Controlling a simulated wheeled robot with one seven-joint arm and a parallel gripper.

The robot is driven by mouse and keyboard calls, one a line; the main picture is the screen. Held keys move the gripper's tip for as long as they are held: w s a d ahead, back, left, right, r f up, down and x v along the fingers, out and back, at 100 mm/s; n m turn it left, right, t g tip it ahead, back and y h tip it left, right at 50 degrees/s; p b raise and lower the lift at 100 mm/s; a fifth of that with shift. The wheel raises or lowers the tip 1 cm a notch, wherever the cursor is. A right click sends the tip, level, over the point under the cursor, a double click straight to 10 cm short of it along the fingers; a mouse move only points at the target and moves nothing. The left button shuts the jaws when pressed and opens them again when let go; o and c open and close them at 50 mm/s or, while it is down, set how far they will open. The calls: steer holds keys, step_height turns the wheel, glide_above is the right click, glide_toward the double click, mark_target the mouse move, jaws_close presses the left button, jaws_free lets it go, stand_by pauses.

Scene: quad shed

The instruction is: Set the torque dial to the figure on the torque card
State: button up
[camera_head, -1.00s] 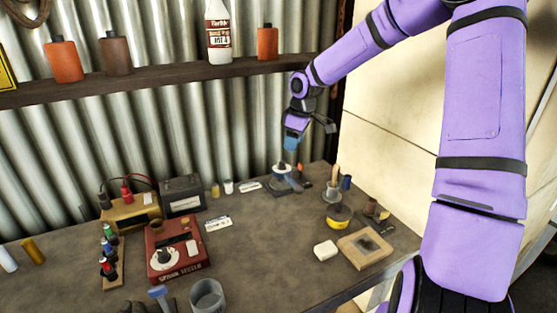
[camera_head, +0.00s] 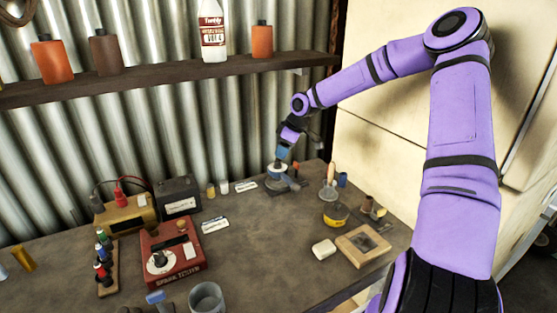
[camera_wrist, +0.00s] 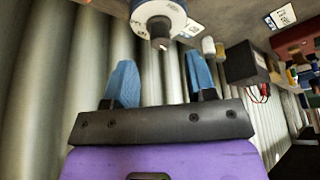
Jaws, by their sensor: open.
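A white round dial (camera_head: 277,169) on a blue-grey device stands at the back right of the bench. In the wrist view the white dial (camera_wrist: 160,14) shows a dark central knob (camera_wrist: 159,29) and small markings, too small to read. My gripper (camera_head: 282,153) is close above it in the head view. In the wrist view my gripper (camera_wrist: 160,78) has two blue fingers spread apart with nothing between them; the knob lies beyond their tips. Two white cards lie on the bench, one (camera_head: 215,225) near the middle and one (camera_head: 247,186) further back; I cannot tell which is the torque card.
A red spark tester (camera_head: 190,262) with its own dial stands front left. A dark box (camera_head: 178,197), a tan meter (camera_head: 128,216) and small jars (camera_head: 224,186) stand behind. A yellow tin (camera_head: 336,215) and wooden tray (camera_head: 375,237) are at right. The middle bench is mostly clear.

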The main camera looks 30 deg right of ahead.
mark_target(278, 160)
steer(key=shift+x, duration=2.45)
steer(key=c, duration=0.9)
steer(key=shift+c, duration=0.2)
steer(key=shift+m, duration=0.4)
steer(key=m+t+h, duration=0.1)
steer(key=m, duration=0.3)
steer(key=shift+a+h, duration=0.15)
steer(key=shift+h, duration=0.25)
steer(key=shift+m+h, duration=0.6)
steer(key=shift+m, duration=1.3)
